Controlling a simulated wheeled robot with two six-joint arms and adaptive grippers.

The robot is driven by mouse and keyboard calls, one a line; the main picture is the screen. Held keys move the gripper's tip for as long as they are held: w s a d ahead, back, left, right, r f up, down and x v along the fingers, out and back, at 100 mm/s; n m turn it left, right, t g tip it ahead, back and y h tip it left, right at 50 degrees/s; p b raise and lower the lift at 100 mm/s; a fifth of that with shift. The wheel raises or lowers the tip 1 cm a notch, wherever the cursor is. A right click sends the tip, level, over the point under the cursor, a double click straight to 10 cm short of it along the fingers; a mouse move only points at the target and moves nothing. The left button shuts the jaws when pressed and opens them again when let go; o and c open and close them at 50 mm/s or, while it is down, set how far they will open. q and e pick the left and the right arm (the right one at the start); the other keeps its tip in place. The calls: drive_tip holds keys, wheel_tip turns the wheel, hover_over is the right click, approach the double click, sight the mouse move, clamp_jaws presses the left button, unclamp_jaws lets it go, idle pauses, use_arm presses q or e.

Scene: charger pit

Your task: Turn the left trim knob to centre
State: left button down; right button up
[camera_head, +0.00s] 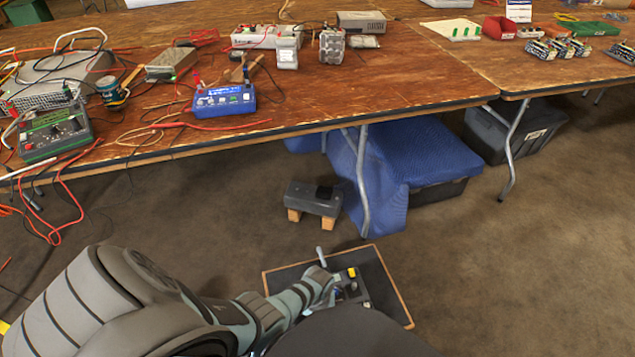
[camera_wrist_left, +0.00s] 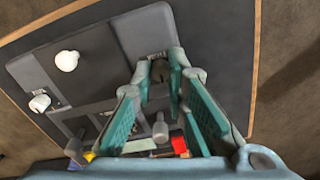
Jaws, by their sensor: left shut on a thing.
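The control unit (camera_wrist_left: 90,60) is a grey and dark panel lying on a black mat (camera_wrist_left: 215,30) with a wooden edge. In the head view my left gripper (camera_head: 336,290) is over this unit, and the arm hides much of it. In the left wrist view the teal fingers (camera_wrist_left: 166,72) close at their tips on a small dark part at the panel, which I take to be the left trim knob. The fingers hide most of it, and its pointer direction cannot be told. My right gripper is not in view.
A white round knob (camera_wrist_left: 66,60), a smaller white knob (camera_wrist_left: 40,102), a grey lever (camera_wrist_left: 160,130) and a red part (camera_wrist_left: 180,145) are near the fingers. A dark grey box (camera_head: 313,198) on wooden blocks stands beyond the mat. Tables (camera_head: 420,75) with electronics stand behind.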

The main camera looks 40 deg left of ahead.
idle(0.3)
use_arm(q)
drive_tip(key=c, duration=1.6)
unclamp_jaws()
wheel_tip(320, 180, up, 12)
